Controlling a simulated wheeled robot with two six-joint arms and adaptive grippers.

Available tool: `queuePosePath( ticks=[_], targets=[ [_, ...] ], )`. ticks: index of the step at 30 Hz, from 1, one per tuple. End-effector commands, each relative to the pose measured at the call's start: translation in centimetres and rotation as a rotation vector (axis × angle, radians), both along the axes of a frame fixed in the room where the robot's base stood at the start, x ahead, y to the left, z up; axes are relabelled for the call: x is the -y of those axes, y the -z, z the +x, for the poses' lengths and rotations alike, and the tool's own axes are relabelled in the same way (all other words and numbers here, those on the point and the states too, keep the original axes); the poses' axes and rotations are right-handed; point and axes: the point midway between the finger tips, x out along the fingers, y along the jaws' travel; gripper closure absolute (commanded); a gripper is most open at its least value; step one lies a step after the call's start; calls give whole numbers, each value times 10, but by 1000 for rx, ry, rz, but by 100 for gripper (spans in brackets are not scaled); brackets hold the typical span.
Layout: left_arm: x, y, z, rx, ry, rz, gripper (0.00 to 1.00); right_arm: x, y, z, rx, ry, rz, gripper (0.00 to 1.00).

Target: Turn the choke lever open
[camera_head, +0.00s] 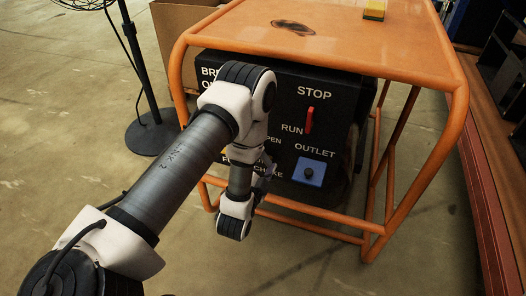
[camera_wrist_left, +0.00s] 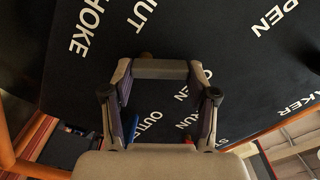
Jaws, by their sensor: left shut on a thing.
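The choke lever (camera_wrist_left: 160,69) shows in the left wrist view as a grey bar spanning the space between my fingertips, with a small brass-coloured piece behind it. My left gripper (camera_wrist_left: 160,75) is shut on it, one finger at each end of the bar. In the head view the left gripper (camera_head: 267,170) is mostly hidden behind my own wrist, close to the black panel (camera_head: 345,100), and the lever is hidden there. The words CHOKE, SHUT and OPEN show on the panel in the wrist view. My right gripper is not in view.
An orange tube frame (camera_head: 461,110) surrounds the panel under an orange top (camera_head: 340,40). A red switch (camera_head: 309,120) sits by RUN and a blue outlet (camera_head: 309,172) lies below it. A fan stand (camera_head: 150,130) and cardboard box (camera_head: 178,25) stand at the left.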

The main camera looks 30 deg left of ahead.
Motion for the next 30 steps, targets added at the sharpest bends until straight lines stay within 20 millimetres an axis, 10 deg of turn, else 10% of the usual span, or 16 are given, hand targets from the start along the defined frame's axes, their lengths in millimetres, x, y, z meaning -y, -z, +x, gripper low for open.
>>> queuePosePath(
  ticks=[12,30],
  targets=[
    [7,-6,1,-88,3,362,77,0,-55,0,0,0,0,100],
    [10,0,3,-143,1,592,77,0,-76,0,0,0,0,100]
  ],
)
